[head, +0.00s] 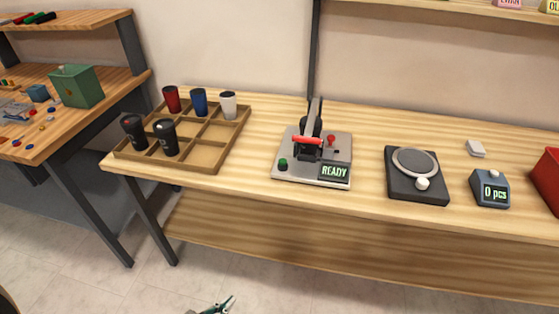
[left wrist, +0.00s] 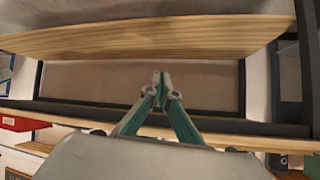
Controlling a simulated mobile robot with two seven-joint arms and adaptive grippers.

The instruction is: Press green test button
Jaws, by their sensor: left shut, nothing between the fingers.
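The laser marker (head: 312,157) stands on the wooden table in the head view, with a grey base and a display reading READY (head: 334,171). The green test button (head: 283,164) sits at the front left of its base. My left gripper (head: 231,302) shows at the bottom edge of the head view, low in front of the table and well apart from the button. In the left wrist view its fingers (left wrist: 161,78) meet at the tips and hold nothing. The left wrist view does not show the marker or the button. My right gripper is not in view.
A wooden tray (head: 205,155) with several cups is left of the marker. A black round-plate device (head: 401,190) and a counter reading 0 pcs (head: 491,190) are to its right. The table's front edge (head: 240,192) lies between my left gripper and the marker.

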